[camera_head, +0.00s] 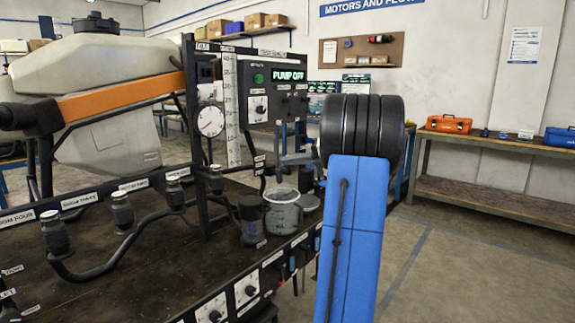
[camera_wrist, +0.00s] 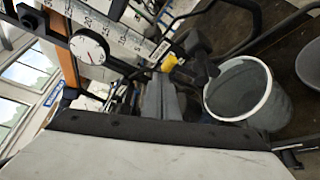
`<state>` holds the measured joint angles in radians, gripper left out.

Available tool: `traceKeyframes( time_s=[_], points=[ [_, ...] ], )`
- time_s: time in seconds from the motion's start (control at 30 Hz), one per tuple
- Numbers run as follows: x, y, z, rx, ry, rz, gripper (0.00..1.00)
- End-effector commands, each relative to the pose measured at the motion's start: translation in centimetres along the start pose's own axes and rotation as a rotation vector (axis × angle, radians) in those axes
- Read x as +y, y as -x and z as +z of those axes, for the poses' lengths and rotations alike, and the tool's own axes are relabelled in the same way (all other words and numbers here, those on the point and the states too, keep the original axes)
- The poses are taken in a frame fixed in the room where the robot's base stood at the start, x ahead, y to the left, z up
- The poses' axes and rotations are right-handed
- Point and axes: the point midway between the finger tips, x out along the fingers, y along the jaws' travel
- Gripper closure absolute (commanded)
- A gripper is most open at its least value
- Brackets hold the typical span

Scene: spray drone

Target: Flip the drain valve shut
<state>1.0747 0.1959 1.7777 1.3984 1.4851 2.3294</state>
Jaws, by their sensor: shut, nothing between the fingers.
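A small yellow piece (camera_wrist: 171,63), which looks like the drain valve's handle, shows on dark fittings in the wrist view. I cannot tell its exact angle, and I cannot make it out in the head view. My gripper (camera_head: 296,159) is shut and empty above the bench's right end. In the wrist view its dark fingers (camera_wrist: 166,82) are together, with their tips close to the yellow piece. I cannot tell whether they touch it. A translucent jug (camera_head: 283,213) stands below my gripper; it also shows in the wrist view (camera_wrist: 214,103).
The round gauge (camera_head: 210,121) and the control box reading PUMP OFF (camera_head: 257,89) stand on the frame behind. A dark cup (camera_head: 251,222) is left of the jug. A white tank (camera_head: 105,95) and orange boom (camera_head: 125,96) fill the left. Floor at right is clear.

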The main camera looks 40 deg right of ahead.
Motion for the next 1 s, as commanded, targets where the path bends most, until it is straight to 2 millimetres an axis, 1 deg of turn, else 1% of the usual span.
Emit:
traceKeyframes(
  time_s=[0.4,1.0],
  points=[
    [-0.10,0.40,0.86,0.000,0.002,-0.001,1.00],
    [0.02,0.38,0.97,-0.004,0.003,-0.001,1.00]
  ],
)
